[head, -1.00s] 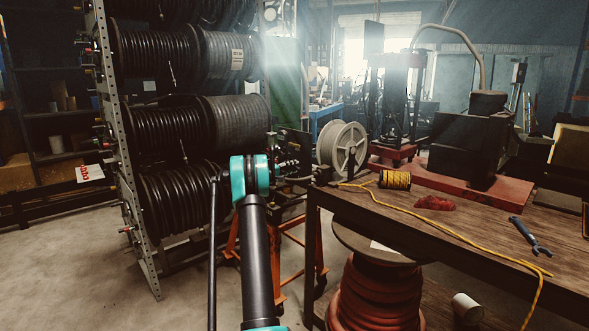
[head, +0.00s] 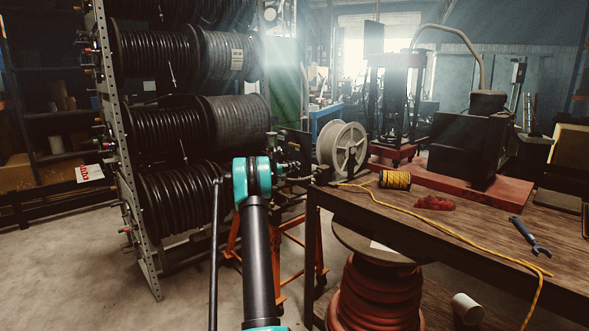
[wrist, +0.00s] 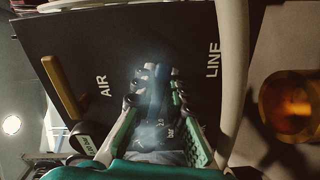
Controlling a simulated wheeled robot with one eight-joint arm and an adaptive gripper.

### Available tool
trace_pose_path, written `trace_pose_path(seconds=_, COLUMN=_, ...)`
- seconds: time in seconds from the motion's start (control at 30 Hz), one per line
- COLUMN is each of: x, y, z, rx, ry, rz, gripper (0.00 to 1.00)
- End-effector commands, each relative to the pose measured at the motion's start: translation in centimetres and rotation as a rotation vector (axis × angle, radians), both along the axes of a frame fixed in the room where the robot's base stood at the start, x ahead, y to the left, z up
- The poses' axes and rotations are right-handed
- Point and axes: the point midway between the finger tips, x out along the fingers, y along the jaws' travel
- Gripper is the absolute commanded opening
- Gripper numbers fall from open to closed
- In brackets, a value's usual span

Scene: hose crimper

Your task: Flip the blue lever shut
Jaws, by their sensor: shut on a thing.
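In the wrist view a dark panel (wrist: 185,35) carries the words "AIR" and "LINE". My gripper (wrist: 155,98), with teal-edged fingers, reaches against this panel between the two words. Its fingers are closed on a bluish part that looks like the blue lever (wrist: 152,92). Glare and the fingers hide most of the lever, so its angle is unclear.
A yellow handle (wrist: 64,86) stands left of my gripper on the panel. A pale hose (wrist: 234,70) runs along the panel's right side. A wooden bench (head: 440,215) stands right of my arm, and a hose-reel rack (head: 125,150) stands left.

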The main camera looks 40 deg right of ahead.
Motion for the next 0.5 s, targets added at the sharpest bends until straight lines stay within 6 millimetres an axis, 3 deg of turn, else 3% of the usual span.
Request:
trace_pose_path(seconds=0.3, x=-0.09, y=0.02, z=0.83, rx=-0.016, ry=0.222, rz=0.0, gripper=0.0)
trace_pose_path(seconds=0.5, x=-0.08, y=0.04, z=1.01, rx=-0.02, ry=0.28, rz=0.001, gripper=0.0)
